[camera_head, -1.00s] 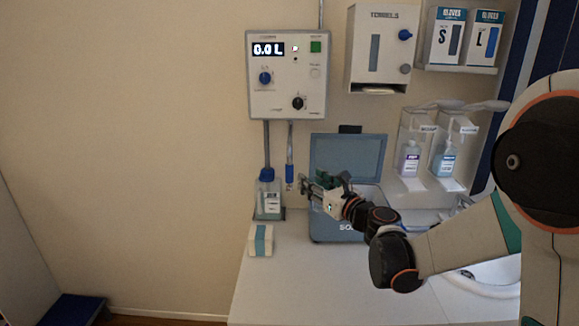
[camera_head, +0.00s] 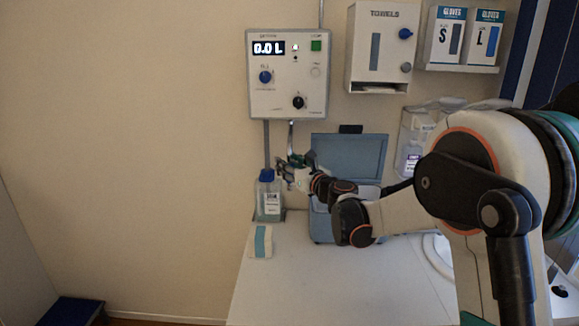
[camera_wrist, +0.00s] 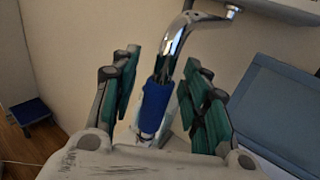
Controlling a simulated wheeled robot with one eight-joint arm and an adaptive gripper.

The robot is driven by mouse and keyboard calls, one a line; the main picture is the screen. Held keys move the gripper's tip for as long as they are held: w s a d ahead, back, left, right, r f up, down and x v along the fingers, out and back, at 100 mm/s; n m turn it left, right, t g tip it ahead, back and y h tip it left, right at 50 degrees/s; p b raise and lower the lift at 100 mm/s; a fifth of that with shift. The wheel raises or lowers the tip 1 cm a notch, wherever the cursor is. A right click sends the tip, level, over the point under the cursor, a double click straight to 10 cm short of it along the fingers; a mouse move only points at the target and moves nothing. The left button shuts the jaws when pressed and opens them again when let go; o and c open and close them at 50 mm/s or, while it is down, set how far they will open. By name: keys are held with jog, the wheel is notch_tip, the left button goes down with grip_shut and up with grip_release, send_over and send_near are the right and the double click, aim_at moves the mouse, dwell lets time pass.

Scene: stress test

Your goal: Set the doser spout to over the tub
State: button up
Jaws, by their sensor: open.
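The doser spout (camera_head: 291,136) hangs below the wall-mounted doser box (camera_head: 288,75); in the wrist view it is a curved chrome pipe (camera_wrist: 176,45) with a blue sleeve (camera_wrist: 156,104). My gripper (camera_head: 286,167) is at the spout. In the wrist view my gripper (camera_wrist: 164,76) is open, with its green-padded fingers on either side of the blue sleeve and gaps showing.
A bottle with a blue cap (camera_head: 268,205) stands just left of my gripper. A white and teal pack (camera_head: 260,241) lies in front of it on the counter (camera_head: 300,290). A towel dispenser (camera_head: 383,50) and glove boxes (camera_head: 447,38) are on the wall. The front counter is clear.

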jog(key=shift+c, duration=0.6)
grip_shut()
jog(key=shift+d, duration=0.1)
